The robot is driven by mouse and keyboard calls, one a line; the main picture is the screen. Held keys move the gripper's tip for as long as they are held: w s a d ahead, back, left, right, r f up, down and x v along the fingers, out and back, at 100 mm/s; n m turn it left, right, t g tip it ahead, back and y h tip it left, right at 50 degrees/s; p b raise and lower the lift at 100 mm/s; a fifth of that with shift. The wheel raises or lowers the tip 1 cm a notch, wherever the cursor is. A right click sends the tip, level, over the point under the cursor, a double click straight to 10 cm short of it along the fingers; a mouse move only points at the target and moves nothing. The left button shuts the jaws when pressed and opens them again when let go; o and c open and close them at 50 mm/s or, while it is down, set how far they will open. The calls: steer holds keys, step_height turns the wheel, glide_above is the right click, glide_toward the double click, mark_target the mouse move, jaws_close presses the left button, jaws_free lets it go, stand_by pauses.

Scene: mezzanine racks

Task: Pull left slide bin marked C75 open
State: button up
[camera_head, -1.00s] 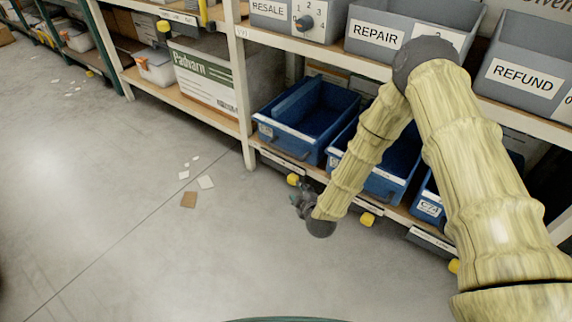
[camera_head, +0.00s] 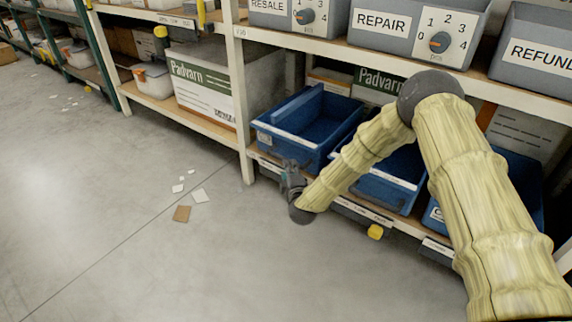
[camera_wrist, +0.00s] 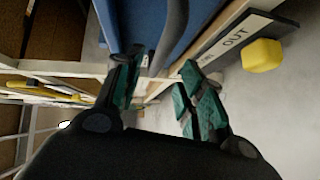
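The left blue slide bin (camera_head: 290,143) sits on the low shelf in the head view, its small front label too small to read. My gripper (camera_head: 291,172) is just in front of and below its front face. In the wrist view my gripper (camera_wrist: 160,68) is open, with its teal fingers spread apart. Part of a blue bin (camera_wrist: 155,25) with a grey lip shows just beyond and between the fingers. I cannot tell whether a finger touches it.
Another blue bin (camera_head: 393,188) stands to the right, partly behind my arm. A yellow block (camera_head: 375,232) sticks out below the shelf edge; one shows in the wrist view (camera_wrist: 262,55) beside an "OUT" label. Grey bins (camera_head: 380,25) fill the shelf above. Floor at left is mostly clear.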

steer(key=shift+b+x, duration=1.45)
steer(key=shift+x, duration=2.35)
steer(key=shift+f, duration=0.1)
jaws_close()
